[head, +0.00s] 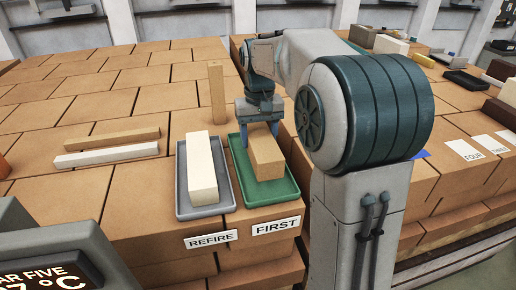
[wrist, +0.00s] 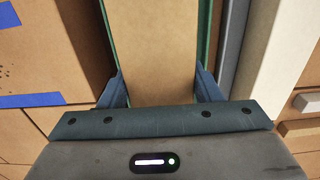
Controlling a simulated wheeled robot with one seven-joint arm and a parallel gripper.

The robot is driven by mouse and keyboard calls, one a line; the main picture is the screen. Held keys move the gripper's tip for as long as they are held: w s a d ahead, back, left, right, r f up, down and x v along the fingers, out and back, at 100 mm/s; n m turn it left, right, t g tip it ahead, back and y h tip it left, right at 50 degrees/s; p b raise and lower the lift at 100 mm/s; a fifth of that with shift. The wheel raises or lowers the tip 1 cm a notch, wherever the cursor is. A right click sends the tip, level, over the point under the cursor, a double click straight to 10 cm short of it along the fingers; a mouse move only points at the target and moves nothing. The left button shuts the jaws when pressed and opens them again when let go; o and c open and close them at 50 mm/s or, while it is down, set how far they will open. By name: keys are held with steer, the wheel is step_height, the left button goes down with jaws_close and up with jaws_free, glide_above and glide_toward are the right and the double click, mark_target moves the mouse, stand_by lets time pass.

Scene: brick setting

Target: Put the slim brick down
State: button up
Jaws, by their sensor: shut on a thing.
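My gripper (head: 260,134) points down over the green tray (head: 287,191) labelled FIRST. It is shut on a tan slim brick (head: 268,163), with one finger on each long side. In the wrist view the brick (wrist: 160,50) runs lengthwise between the two blue fingers (wrist: 161,88). The brick lies within the tray's outline, lengthwise along it. I cannot tell whether its underside touches the tray floor. The brick's far end is hidden behind my gripper.
A grey tray (head: 182,193) labelled REFIRE, holding a cream brick (head: 201,170), stands close on the left. A tan upright brick (head: 217,92) stands behind. A white bar (head: 107,155) and a brown bar (head: 110,139) lie further left. The back left is clear.

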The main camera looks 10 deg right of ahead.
mark_target(270, 160)
steer(key=shift+f, duration=2)
steer(key=shift+f, duration=0.2)
steer(key=o, duration=1.4)
steer(key=shift+o, duration=0.2)
step_height(270, 160, up, 12)
steer(key=shift+s+r, duration=0.1)
steer(key=shift+r, duration=0.05)
steer(key=shift+t, duration=0.8)
steer(key=s+f, duration=0.1)
steer(key=s, duration=0.2)
steer(key=s+f, duration=0.1)
steer(key=s, duration=0.3)
steer(key=s+f, duration=0.1)
steer(key=s, duration=0.2)
steer(key=shift+s+a+f, duration=0.15)
steer(key=shift+s+f, duration=0.1)
steer(key=shift+s, duration=0.15)
steer(key=s+f+t, duration=0.1)
steer(key=s+f, duration=0.8)
steer(key=s, duration=0.3)
steer(key=shift+s+f+t, duration=0.15)
steer(key=shift+t, duration=0.15)
